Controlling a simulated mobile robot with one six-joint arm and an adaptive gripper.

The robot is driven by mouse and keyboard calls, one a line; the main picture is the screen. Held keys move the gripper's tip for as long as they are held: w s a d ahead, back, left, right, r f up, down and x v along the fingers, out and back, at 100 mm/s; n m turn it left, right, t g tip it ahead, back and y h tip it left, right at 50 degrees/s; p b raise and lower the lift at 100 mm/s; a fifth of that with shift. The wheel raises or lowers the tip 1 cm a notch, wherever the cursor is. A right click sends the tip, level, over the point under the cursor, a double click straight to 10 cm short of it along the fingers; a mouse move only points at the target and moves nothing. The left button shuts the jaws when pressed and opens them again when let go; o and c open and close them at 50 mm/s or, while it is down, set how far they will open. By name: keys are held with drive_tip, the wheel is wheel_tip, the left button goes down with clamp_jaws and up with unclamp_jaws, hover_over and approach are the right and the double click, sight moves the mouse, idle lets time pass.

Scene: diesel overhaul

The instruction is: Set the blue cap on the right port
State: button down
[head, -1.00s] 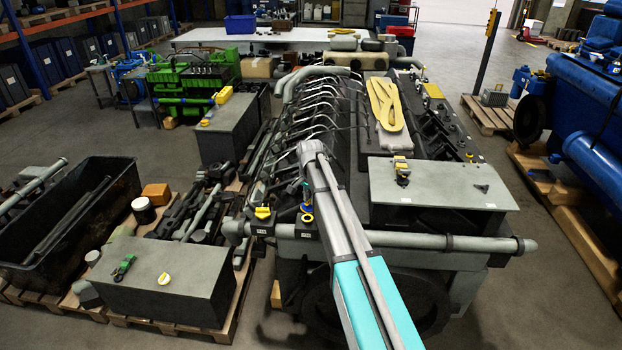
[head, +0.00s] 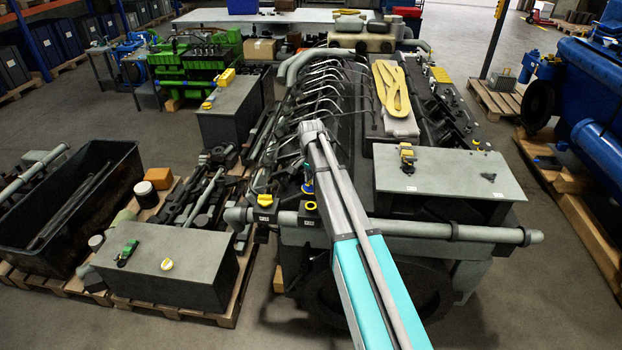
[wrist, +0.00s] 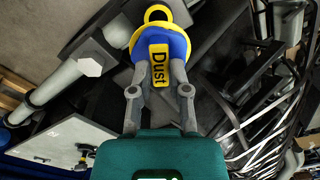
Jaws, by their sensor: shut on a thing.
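My gripper (wrist: 160,72) is shut on the blue cap (wrist: 178,43), which carries a yellow "Dust" tag and a yellow ring at its far end. In the head view the blue cap (head: 308,187) shows small, left of my arm, above the front of the engine. Just below it in the picture is a yellow part (head: 310,206) at the right port, over a white label. A yellow cap (head: 265,200) sits on the left port, over its own label. The gap between blue cap and right port is too small to judge. My arm hides part of the gripper.
A grey pipe (head: 460,231) runs across the engine front. A grey plate (head: 450,170) with a yellow-and-black item lies right. A grey box (head: 185,246) with a green item and a yellow cap (head: 167,264) stands left. Thin pipes (head: 322,100) line the engine top.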

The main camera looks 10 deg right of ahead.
sight(311, 192)
drive_tip(key=shift+f+b, duration=3.1)
drive_tip(key=shift+f, duration=0.2)
drive_tip(key=shift+f+b, duration=0.4)
drive_tip(key=shift+b, duration=0.05)
drive_tip(key=c, duration=0.5)
unclamp_jaws()
drive_tip(key=shift+r, duration=0.25)
